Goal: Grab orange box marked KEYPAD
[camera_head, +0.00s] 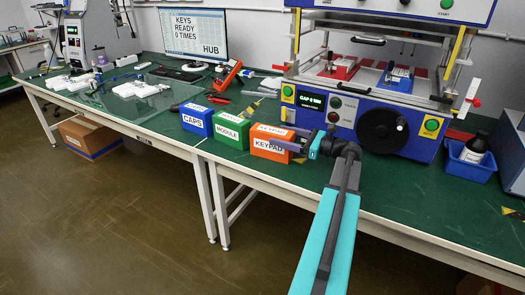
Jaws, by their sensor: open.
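The orange box marked KEYPAD (268,151) stands on the green bench top near its front edge, at the right end of a row of three boxes. My gripper (284,140) is open at the box's right side, with its dark fingers reaching left towards the box's upper part. A finger overlaps the box in the picture; I cannot tell whether it touches. The teal and dark arm comes up from the bottom right. The box's right side is partly hidden by my gripper.
A green MODULE box (230,135) stands close on the left of the orange box, then a blue CAPS box (196,124). A large blue test machine (350,112) stands behind and to the right. A blue bin with a bottle (467,167) is far right. Bare bench (405,190) lies right of my arm.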

